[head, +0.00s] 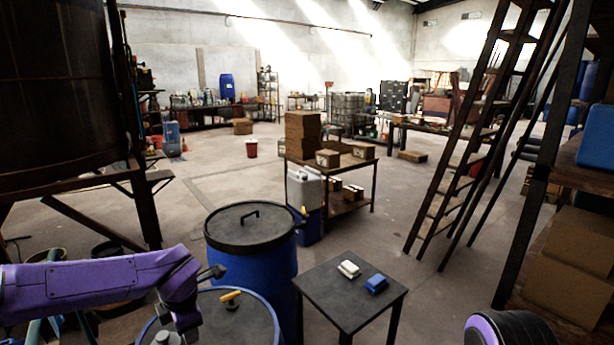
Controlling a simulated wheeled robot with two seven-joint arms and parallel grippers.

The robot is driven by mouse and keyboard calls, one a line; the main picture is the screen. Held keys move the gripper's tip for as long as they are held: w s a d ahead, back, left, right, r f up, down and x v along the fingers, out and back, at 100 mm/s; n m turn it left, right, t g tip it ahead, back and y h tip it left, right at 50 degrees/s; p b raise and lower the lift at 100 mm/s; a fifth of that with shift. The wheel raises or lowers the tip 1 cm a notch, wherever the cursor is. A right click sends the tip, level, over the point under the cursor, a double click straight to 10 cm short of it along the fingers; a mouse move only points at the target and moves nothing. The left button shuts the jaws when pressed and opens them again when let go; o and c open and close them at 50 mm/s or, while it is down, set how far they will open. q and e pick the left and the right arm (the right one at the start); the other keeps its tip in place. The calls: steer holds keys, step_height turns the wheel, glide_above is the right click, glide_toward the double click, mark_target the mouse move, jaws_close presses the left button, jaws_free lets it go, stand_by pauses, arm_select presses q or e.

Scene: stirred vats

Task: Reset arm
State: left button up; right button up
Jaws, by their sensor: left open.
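My left arm comes in from the left, and my left gripper (188,328) points down over the near blue vat (268,306). The gripper is open, and I see nothing between its fingers. Its lower part is small and dark in the picture. A yellow-handled item (231,297) lies on the vat's top, to the right of the gripper and apart from it. A rounded purple and black part of my right arm shows at the bottom right. My right gripper is not in view.
A blue drum with a black lid (250,226) stands behind the vat. A small dark table (335,300) holds a white item (348,269) and a blue item (375,284). A wooden ladder (465,160) and shelving stand at right. Floor is open further back.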

arm_select(q)
steer(key=s+f+m+t+y+b, duration=0.2)
steer(key=s+f+m, duration=0.25)
steer(key=f, duration=0.65)
steer(key=s+f+m+t+y+b, duration=0.1)
steer(key=s+f+m+t+b, duration=0.25)
steer(key=f, duration=0.75)
steer(key=s+a+f+m+g+b, duration=0.2)
steer(key=s+f+m, duration=0.3)
steer(key=s+f, duration=0.3)
steer(key=s+a+f+m+g+h+b, duration=0.1)
steer(key=s+a+f+m+g+b, duration=0.1)
steer(key=s+f, duration=0.7)
steer(key=s+m+g+b, duration=0.1)
steer(key=s+m+b, duration=0.1)
steer(key=s, duration=0.5)
steer(key=shift+s+f+m, duration=0.2)
steer(key=shift+s+m, duration=0.15)
steer(key=shift+m, duration=0.55)
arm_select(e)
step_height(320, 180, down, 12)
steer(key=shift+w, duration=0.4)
